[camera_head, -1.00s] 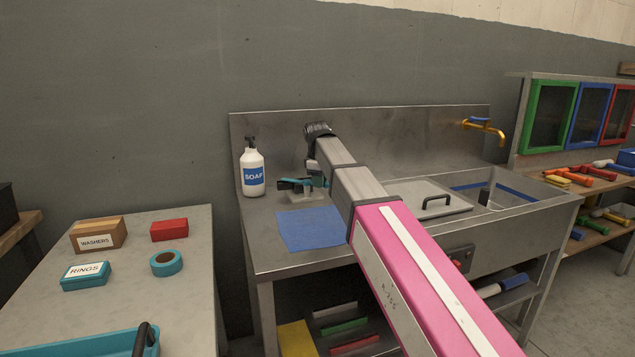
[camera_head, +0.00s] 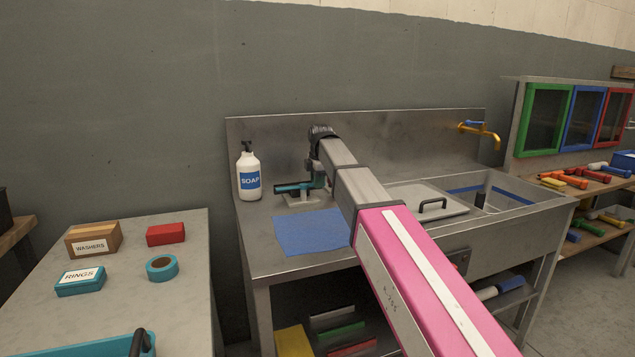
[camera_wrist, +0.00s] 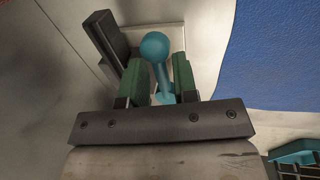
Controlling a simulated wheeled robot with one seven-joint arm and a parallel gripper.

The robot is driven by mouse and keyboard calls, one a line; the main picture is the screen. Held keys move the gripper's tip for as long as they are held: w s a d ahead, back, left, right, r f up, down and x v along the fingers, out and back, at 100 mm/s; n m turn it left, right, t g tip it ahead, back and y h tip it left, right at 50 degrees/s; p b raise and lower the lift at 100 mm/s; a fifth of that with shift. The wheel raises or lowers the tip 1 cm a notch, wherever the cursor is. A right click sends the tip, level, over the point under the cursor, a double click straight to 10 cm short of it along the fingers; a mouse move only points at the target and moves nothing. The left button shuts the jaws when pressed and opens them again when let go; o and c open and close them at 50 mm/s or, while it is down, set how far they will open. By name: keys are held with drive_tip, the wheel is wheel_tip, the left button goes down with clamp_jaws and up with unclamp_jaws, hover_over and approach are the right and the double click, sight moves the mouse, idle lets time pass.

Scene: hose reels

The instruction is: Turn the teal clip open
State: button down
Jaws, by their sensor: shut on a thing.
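The teal clip (camera_head: 294,187) is on a small grey stand (camera_head: 300,200) at the back left of the steel counter. In the wrist view its teal lever (camera_wrist: 155,47) has a round ball end and a narrow shaft. My gripper (camera_wrist: 158,85) has green pads on both sides of the shaft and is shut on it. A dark bar (camera_wrist: 106,38) lies to the left of the lever, beside the left pad. In the head view my gripper (camera_head: 318,183) is at the clip's right end, partly hidden by my arm.
A white soap bottle (camera_head: 249,174) stands left of the clip. A blue mat (camera_head: 310,233) lies in front of it. The steel backsplash (camera_head: 400,140) rises close behind. A lidded sink (camera_head: 428,202) is to the right.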

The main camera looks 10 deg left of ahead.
drive_tip(key=shift+w, duration=0.1)
idle(0.4)
drive_tip(key=c, duration=1.1)
unclamp_jaws()
drive_tip(key=shift+r, duration=0.1)
wheel_tip(320, 180, up, 10)
drive_tip(key=s, duration=0.2)
drive_tip(key=shift+d+r, duration=0.2)
drive_tip(key=shift+d, duration=0.25)
